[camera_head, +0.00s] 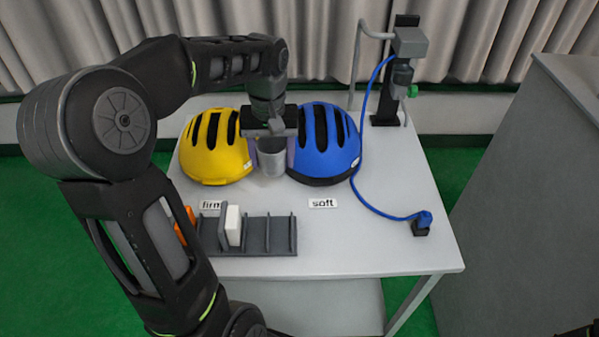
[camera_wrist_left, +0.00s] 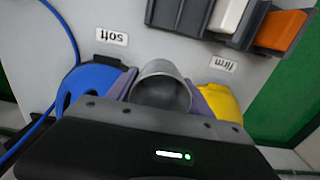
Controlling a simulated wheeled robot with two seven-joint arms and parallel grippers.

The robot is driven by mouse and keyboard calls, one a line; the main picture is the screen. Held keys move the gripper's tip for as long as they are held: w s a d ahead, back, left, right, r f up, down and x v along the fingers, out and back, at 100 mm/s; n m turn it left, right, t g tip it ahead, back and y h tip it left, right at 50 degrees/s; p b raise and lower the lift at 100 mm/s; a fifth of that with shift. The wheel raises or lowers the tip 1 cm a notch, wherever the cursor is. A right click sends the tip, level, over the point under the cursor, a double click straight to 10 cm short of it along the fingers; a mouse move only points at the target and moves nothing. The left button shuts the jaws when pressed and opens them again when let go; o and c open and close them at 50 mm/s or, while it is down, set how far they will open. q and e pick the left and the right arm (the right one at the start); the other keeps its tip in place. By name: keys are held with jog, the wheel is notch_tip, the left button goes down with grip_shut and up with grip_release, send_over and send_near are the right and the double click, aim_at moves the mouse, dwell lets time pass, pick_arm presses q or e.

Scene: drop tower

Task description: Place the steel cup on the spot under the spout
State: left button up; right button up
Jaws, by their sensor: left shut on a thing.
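The steel cup (camera_head: 272,162) is a plain grey cylinder between the two helmets, open end up. My left gripper (camera_head: 271,148) is shut on it from above, with a purple finger on each side. In the left wrist view the cup (camera_wrist_left: 163,92) sits between the fingers, its round rim showing. I cannot tell whether its base touches the table. A stand with a grey head (camera_head: 410,42) and a bent grey pipe (camera_head: 358,45) stands at the table's back right. I cannot make out a marked spot under it. My right gripper is not in view.
A yellow helmet (camera_head: 215,165) and a blue helmet (camera_head: 328,160) flank the cup closely. A blue cable (camera_head: 363,190) curves down the right side of the table (camera_head: 345,235). A dark rack (camera_head: 265,235) holds a white block (camera_head: 233,225). A grey cabinet (camera_head: 525,200) stands right.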

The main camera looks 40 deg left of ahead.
pick_arm(q)
jog(key=shift+w+a+f, duration=0.1)
jog(key=shift+f, duration=0.2)
send_over(276, 195)
notch_tip(276, 195, down, 6)
jog(key=shift+r, duration=0.1)
jog(key=shift+f, duration=1.85)
jog(key=shift+f, duration=0.25)
jog(key=o, duration=1.4)
jog(key=shift+r, duration=0.1)
jog(key=shift+r, duration=0.15)
notch_tip(276, 195, up, 12)
jog(key=shift+r, duration=0.1)
